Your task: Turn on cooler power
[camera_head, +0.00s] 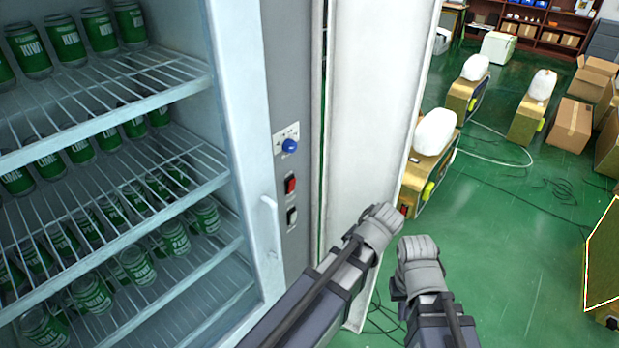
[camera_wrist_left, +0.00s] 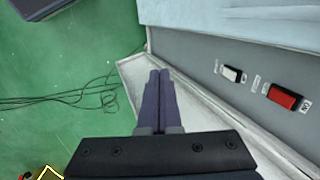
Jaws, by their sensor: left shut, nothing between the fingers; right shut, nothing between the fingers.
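The cooler (camera_head: 233,130) stands at the left of the head view, with a grey control panel (camera_head: 290,242) on its right edge. The panel carries a blue knob (camera_head: 289,146), a red rocker switch (camera_head: 290,185) and a black-and-white switch (camera_head: 292,216) below it. In the left wrist view, the red switch (camera_wrist_left: 284,97) and the other switch (camera_wrist_left: 231,73) lie right of my left gripper (camera_wrist_left: 158,82). That gripper is shut and empty, apart from both switches. In the head view, my left gripper (camera_head: 378,226) is right of the panel. My right gripper (camera_head: 417,258) is shut and empty, farther right.
Shelves (camera_head: 110,120) of green cans (camera_head: 68,42) fill the cooler. A white door-like panel (camera_head: 368,110) stands right of the controls, close to my left arm. Cables (camera_head: 555,190), boxes (camera_head: 570,125) and machines (camera_head: 430,160) stand or lie on the green floor (camera_head: 490,250), which has open room.

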